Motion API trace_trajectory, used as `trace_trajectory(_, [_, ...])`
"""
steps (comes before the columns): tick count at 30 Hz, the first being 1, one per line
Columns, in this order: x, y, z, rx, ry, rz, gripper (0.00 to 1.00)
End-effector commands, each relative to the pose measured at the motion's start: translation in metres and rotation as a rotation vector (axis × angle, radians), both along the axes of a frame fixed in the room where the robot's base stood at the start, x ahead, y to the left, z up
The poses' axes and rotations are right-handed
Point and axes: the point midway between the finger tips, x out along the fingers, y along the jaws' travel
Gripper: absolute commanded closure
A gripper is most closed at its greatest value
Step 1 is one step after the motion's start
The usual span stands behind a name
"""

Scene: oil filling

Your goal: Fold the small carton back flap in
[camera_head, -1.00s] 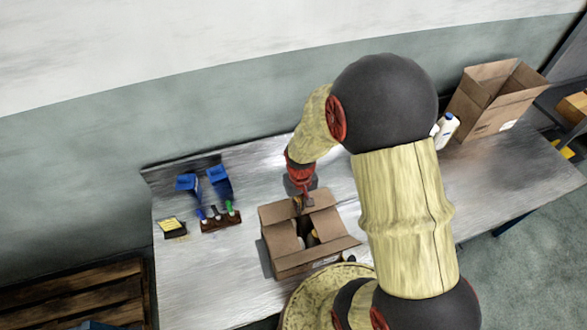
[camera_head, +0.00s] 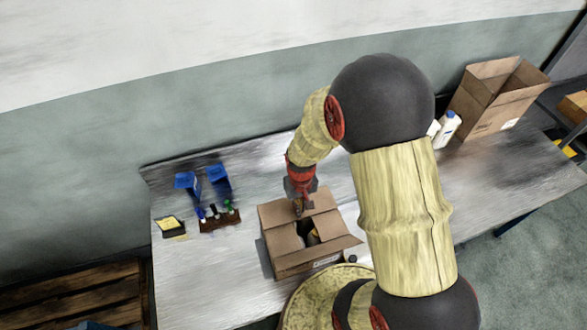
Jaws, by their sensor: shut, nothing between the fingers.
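The small carton (camera_head: 290,264) is an open brown cardboard box on the table. Dark and pale items show inside its opening. One flap (camera_head: 279,214) lies along its back left side, and another flap (camera_head: 335,250) sticks out at the front right. My gripper (camera_head: 298,212) is shut and empty, pointing down at the back edge of the carton, over or against the back flap (camera_head: 318,203). Whether the fingertips touch the flap cannot be told at this size.
A larger open carton (camera_head: 487,105) and white bottles (camera_head: 448,127) stand at the right of the table. Blue bins (camera_head: 219,180), a rack of small bottles (camera_head: 220,221) and a yellow-topped box (camera_head: 172,227) stand at the left. The table (camera_head: 190,280) is clear at front left.

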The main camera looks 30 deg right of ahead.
Motion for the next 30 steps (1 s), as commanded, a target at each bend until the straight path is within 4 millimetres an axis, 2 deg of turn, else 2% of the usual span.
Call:
trace_trajectory(3, [0.0, 0.0, -0.007, 0.0, 0.0, 0.0, 1.0])
trace_trajectory(10, [0.0, 0.0, -0.003, 0.0, 0.0, 0.0, 1.0])
trace_trajectory(13, [0.0, 0.0, 0.004, 0.0, -0.001, 0.0, 1.0])
trace_trajectory(30, [0.0, 0.0, 0.103, 0.0, -0.001, 0.0, 1.0])
